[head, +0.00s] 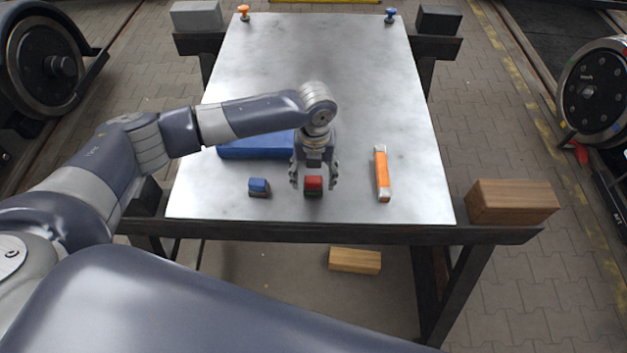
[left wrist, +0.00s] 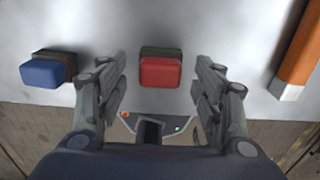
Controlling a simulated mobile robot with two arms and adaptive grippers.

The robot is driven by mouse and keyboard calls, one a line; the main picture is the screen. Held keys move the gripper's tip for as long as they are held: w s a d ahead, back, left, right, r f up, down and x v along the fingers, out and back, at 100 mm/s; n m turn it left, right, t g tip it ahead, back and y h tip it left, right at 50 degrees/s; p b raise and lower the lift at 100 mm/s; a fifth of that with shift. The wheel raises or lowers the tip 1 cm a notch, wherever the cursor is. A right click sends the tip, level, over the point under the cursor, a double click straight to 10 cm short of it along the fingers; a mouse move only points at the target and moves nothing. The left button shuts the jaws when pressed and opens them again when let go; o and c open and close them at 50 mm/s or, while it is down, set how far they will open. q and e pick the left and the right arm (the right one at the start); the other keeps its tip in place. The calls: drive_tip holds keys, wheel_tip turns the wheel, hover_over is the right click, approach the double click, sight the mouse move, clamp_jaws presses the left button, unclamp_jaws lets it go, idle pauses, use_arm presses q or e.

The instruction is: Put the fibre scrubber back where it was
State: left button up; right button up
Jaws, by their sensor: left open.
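A small red-topped block with a dark base (head: 313,183) sits near the front edge of the metal table. A small blue-topped block with a dark brown base (head: 259,186) sits to its left. Either could be the fibre scrubber; I cannot tell which. My left gripper (head: 314,180) points down over the red-topped block, open, with one finger on each side of it. In the left wrist view the red-topped block (left wrist: 160,72) lies between the fingertips, with gaps on both sides. The blue-topped block (left wrist: 43,73) is left of the fingers there. My right gripper is not in view.
An orange bar with pale ends (head: 382,175) lies right of the gripper. A flat blue item (head: 255,147) lies behind, partly hidden by my left arm. Orange (head: 243,10) and blue (head: 390,14) knobs stand at the far corners. The table's far half is clear.

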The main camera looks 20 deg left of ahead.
sight(314, 179)
use_arm(q)
wheel_tip(314, 179, up, 10)
drive_tip(key=b, duration=0.1)
drive_tip(key=shift+f, duration=0.15)
drive_tip(key=shift+d, duration=0.1)
